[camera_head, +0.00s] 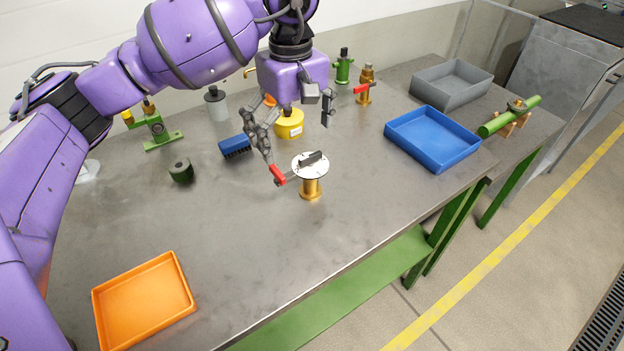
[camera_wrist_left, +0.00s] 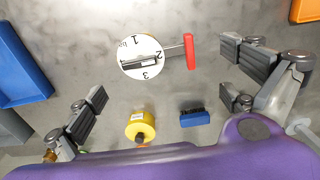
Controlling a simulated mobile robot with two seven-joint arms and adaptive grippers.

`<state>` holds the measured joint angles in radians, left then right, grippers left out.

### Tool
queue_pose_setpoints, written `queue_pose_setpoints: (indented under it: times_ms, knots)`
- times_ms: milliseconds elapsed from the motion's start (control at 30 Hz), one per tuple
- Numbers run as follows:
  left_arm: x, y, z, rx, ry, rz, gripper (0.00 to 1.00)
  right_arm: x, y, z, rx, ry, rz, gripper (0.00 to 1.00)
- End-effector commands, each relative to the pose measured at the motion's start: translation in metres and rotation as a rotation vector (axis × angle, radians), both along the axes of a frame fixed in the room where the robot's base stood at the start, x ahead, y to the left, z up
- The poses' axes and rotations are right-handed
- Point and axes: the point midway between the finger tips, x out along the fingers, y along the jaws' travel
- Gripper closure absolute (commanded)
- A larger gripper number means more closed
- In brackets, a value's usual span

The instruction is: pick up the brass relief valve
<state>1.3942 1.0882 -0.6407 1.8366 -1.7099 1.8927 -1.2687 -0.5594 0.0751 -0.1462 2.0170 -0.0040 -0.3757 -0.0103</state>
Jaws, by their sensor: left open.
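A brass valve body with a red lever (camera_head: 364,85) stands upright at the back of the bench, right of my left gripper; it looks like the relief valve. A small brass-coloured bit shows at the lower left edge of the wrist view, too cut off to name surely. My left gripper (camera_head: 297,140) is open and empty above the bench, pointing down, apart from that valve. Another brass fitting, with a white numbered dial (camera_head: 310,165) and red-ended handle, stands nearer the front; its dial (camera_wrist_left: 136,56) lies between and beyond the open fingers in the wrist view. My right gripper is not in view.
A yellow can (camera_head: 289,124) and blue brush (camera_head: 235,146) stand close to the left gripper. A green valve (camera_head: 343,66) stands beside the brass one. Blue tray (camera_head: 433,165), grey tray (camera_head: 452,103) and green pipe (camera_head: 510,116) are at right, an orange tray (camera_head: 145,342) front left. The front middle is clear.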

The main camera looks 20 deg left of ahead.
Motion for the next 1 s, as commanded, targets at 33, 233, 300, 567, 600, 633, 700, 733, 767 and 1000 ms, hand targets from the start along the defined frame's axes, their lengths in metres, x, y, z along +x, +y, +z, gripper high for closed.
queue_pose_setpoints:
  times_ms: [33,233,300,567,600,633,700,733,767,1000]
  knots:
    - [0.000,0.000,-0.006,0.000,0.002,0.001,0.00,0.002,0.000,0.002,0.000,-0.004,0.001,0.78]
    - [-0.001,-0.001,-0.025,0.000,0.000,0.001,0.00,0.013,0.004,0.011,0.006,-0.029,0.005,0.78]
    - [-0.003,-0.004,-0.034,-0.001,0.001,0.000,0.00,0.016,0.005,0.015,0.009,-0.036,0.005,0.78]
    - [-0.004,-0.006,-0.068,0.000,-0.001,0.000,0.00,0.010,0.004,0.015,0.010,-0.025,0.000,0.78]
    - [-0.004,-0.006,-0.070,0.000,-0.001,0.000,0.00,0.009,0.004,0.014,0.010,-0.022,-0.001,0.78]
    - [-0.004,-0.006,-0.071,0.000,-0.002,0.000,0.00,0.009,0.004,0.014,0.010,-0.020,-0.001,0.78]
    - [-0.004,-0.006,-0.071,0.000,-0.002,0.000,0.00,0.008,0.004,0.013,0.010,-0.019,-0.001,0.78]
    - [-0.004,-0.006,-0.071,0.000,-0.002,0.000,0.00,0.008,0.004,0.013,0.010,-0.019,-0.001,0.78]
    - [-0.004,-0.006,-0.071,0.000,-0.002,0.000,0.00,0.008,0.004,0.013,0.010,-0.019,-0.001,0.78]
    - [-0.004,-0.005,-0.071,0.000,-0.001,0.000,0.22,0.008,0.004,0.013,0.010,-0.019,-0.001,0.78]
